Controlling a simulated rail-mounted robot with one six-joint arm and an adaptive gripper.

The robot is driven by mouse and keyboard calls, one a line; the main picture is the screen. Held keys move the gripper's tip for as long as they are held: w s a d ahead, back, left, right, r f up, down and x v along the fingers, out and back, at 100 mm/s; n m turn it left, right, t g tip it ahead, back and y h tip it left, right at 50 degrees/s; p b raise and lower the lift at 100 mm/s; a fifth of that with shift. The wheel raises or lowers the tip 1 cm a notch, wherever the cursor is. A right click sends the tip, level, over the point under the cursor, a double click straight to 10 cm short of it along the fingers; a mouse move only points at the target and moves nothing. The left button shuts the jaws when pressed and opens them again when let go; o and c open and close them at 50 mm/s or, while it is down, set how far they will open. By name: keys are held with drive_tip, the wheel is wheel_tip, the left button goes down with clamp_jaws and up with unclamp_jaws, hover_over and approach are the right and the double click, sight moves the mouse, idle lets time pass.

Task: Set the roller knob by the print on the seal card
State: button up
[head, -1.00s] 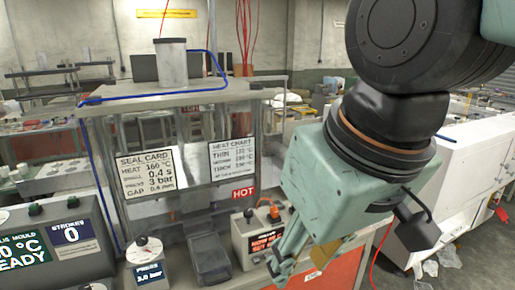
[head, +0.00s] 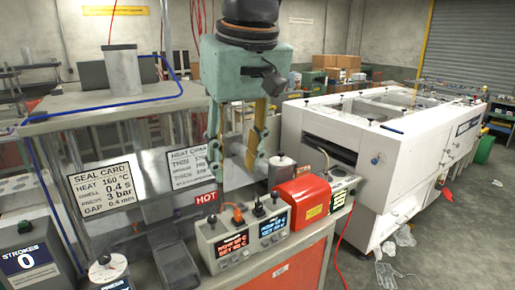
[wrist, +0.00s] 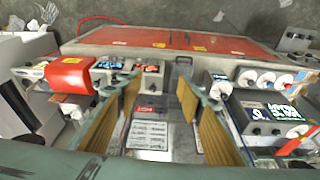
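The seal card (head: 103,187) hangs on the clear guard at left in the head view. It reads HEAT 160 °C, DWELL 0.4 s, PRESS 3 bar, GAP 0.4 mm. A grey control box (head: 225,255) carries an orange-capped knob (head: 238,215), a black knob (head: 258,208) and two lit displays; the small print is hard to read. I cannot tell which knob is the roller knob. My gripper (head: 236,165) is open and empty, pointing down above and behind this box. In the wrist view, its fingers (wrist: 158,88) are wide apart.
A red-covered unit (head: 305,200) stands right of the control box. A white-topped dial (head: 108,268) and a strokes counter box (head: 35,262) stand at left. A HOT sign (head: 206,199) and heat chart (head: 190,168) are near my gripper. A large white machine (head: 375,150) stands at right.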

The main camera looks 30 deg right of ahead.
drive_tip(key=w+d+r+p, duration=0.2)
drive_tip(key=w+d+r, duration=0.15)
drive_tip(key=w, duration=0.45)
drive_tip(key=w+d+r+p, duration=0.2)
drive_tip(key=w+d, duration=0.3)
drive_tip(key=w, duration=0.4)
drive_tip(key=m+g+p, duration=0.3)
drive_tip(key=p, duration=0.7)
hover_over(281, 152)
wheel_tip(281, 152, down, 18)
drive_tip(key=shift+d+r, duration=0.15)
drive_tip(key=shift+f, duration=0.2)
drive_tip(key=shift+f+p, duration=0.75)
drive_tip(key=shift+f, duration=5.95)
drive_tip(key=shift+w, duration=0.1)
